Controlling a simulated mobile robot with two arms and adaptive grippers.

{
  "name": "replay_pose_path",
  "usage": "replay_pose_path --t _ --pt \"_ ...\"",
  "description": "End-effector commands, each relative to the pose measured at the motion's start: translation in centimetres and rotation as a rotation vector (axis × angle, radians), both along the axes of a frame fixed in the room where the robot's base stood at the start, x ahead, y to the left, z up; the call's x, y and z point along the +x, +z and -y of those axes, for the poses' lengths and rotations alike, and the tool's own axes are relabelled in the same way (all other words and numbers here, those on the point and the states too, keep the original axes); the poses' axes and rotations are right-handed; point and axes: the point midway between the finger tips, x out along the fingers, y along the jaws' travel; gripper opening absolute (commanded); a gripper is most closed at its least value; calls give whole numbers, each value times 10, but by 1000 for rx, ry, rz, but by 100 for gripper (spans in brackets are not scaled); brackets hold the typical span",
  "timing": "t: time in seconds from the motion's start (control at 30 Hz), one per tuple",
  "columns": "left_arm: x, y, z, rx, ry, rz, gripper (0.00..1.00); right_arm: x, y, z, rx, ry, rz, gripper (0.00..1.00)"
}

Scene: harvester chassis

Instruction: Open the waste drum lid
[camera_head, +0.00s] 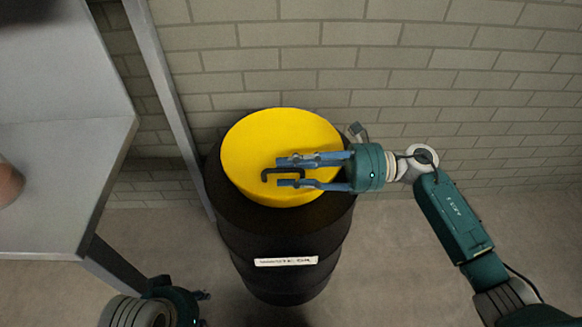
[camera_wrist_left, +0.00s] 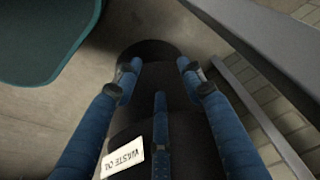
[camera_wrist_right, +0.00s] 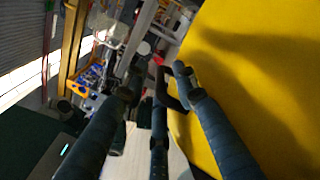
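The black waste drum (camera_head: 290,240) stands on the floor against the brick wall, with a white waste oil label on its front. Its round yellow lid (camera_head: 255,140) lies on top and shows large in the right wrist view (camera_wrist_right: 270,70). A dark bar handle (camera_head: 268,172) rises from the lid. My right gripper (camera_head: 279,173) is open at the handle, with its blue fingers on either side of it; contact cannot be told. My left gripper (camera_head: 203,296) is low at the bottom left, apart from the drum. In the left wrist view its fingers (camera_wrist_left: 160,68) are spread and empty.
A grey table (camera_head: 60,190) stands on the left, with a brownish round object (camera_head: 8,184) at its edge. A grey post (camera_head: 165,95) runs between the table and the drum. The floor right of the drum is clear.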

Motion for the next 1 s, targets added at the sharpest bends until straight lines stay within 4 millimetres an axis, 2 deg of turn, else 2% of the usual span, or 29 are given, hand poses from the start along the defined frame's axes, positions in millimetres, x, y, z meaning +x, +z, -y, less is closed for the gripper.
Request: replay_pose_path --t 0.17,0.3,0.7,0.87,1.0 --pt "0 0 0 0 0 1 40 0 0 0 0 0 0 26" --pt "0 0 0 0 0 1 40 0 0 0 0 0 0 0" --pt "3 2 1 -2 -1 8 40 1 4 1 0 0 -11 0" --pt "10 -27 3 -1 -2 -14 40 3 16 1 1 -1 -48 0" --pt "13 -60 4 0 -5 -36 40 8 32 1 0 -1 -106 0"
